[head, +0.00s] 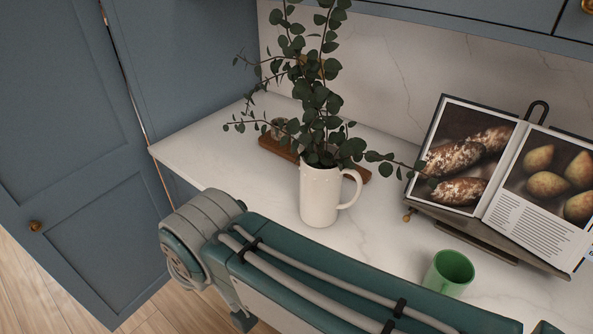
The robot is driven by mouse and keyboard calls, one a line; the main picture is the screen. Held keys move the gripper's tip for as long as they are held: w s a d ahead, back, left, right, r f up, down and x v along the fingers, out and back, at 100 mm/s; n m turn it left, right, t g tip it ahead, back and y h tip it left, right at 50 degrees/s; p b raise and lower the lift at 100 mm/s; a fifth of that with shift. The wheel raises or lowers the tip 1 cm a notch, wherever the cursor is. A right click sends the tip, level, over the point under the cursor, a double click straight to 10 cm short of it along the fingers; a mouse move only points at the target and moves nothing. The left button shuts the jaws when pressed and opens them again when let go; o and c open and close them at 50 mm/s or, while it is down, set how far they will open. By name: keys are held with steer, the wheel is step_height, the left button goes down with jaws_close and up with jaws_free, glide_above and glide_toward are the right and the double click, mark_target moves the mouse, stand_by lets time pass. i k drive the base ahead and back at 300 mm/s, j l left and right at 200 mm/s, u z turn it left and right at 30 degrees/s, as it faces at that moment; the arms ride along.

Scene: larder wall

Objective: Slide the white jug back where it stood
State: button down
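The white jug (319,199) stands upright on the marble counter, its handle to the right. Leafy green branches (318,100) rise out of it and spread to both sides. My arm crosses the front of the view, below the jug in the picture, and hides part of the counter's front. My gripper is not visible in the head view, so its state does not show.
A green cup (449,273) stands at front right. An open cookbook (500,175) rests on a stand (452,229) at right. The counter's left end (190,148) is clear.

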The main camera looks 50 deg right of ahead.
mark_target(324, 166)
steer(key=k+j+z, duration=0.2)
steer(key=j, duration=0.2)
steer(key=j+z, duration=0.15)
steer(key=j, duration=0.3)
steer(key=z, duration=1.7)
steer(key=i+j+z, duration=0.4)
steer(key=j, duration=0.25)
